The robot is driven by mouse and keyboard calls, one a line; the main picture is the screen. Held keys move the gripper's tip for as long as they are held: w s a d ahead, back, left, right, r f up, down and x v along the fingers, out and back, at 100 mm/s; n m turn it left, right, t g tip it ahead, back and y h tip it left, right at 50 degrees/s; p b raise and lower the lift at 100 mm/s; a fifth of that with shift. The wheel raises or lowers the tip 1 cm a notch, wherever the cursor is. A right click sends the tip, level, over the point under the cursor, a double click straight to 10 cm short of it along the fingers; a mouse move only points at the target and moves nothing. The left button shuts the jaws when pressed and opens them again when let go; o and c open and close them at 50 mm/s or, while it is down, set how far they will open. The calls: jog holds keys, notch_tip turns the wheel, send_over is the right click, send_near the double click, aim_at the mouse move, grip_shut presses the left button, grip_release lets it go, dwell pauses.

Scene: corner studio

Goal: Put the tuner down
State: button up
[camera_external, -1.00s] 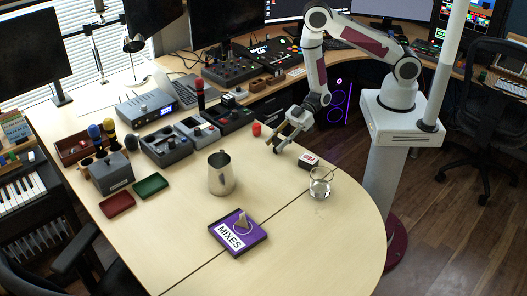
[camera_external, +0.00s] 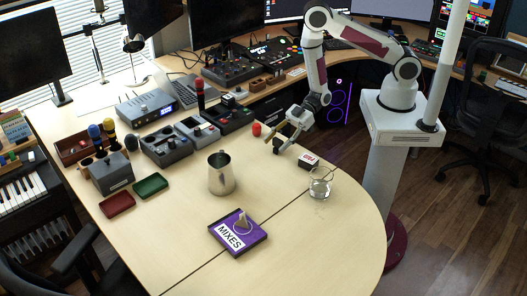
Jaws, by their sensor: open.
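My gripper (camera_external: 274,144) is open, low over the table near its back edge. It is small in the view, and I see nothing clearly held between its fingers. I cannot tell for certain which object is the tuner. A small black box with a white-and-red top (camera_external: 308,161) lies on the table to the right of my gripper, apart from it. A small grey upright piece (camera_external: 241,222) stands on the purple MIXES case (camera_external: 225,237) near the front.
A steel pitcher (camera_external: 221,174) stands mid-table, with a glass (camera_external: 320,182) to the right. A red cylinder (camera_external: 257,129) is just left of my gripper. Grey bins (camera_external: 166,146), a red tray (camera_external: 117,204) and a green tray (camera_external: 150,185) fill the left. The table's front right is clear.

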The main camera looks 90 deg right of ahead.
jog(key=shift+v, duration=3.65)
jog(key=shift+w+r, duration=0.1)
jog(key=shift+w+d+r+h, duration=0.2)
jog(key=shift+w+d+h, duration=0.1)
jog(key=shift+d, duration=0.05)
jog(key=w+d+r+h, duration=0.4)
jog(key=d+r+h, duration=0.2)
jog(key=d+r, duration=0.2)
jog(key=s+d+r+m+g+h, duration=0.1)
jog(key=s+d+r+m+h, duration=0.25)
jog(key=d+r, duration=0.45)
jog(key=s+a+r+m+g, duration=0.1)
jog(key=s+a+r, duration=0.1)
jog(key=s+r, duration=0.2)
jog(key=s+a+r+m+g, duration=0.1)
jog(key=s+r, duration=0.3)
jog(key=s, duration=0.7)
jog(key=s+a+r+m+g, duration=0.1)
jog(key=s+a+r+m, duration=0.1)
jog(key=s+r, duration=0.3)
jog(key=s+m, duration=0.1)
jog(key=s, duration=0.2)
jog(key=shift+s+a, duration=0.2)
jog(key=shift+a, duration=0.1)
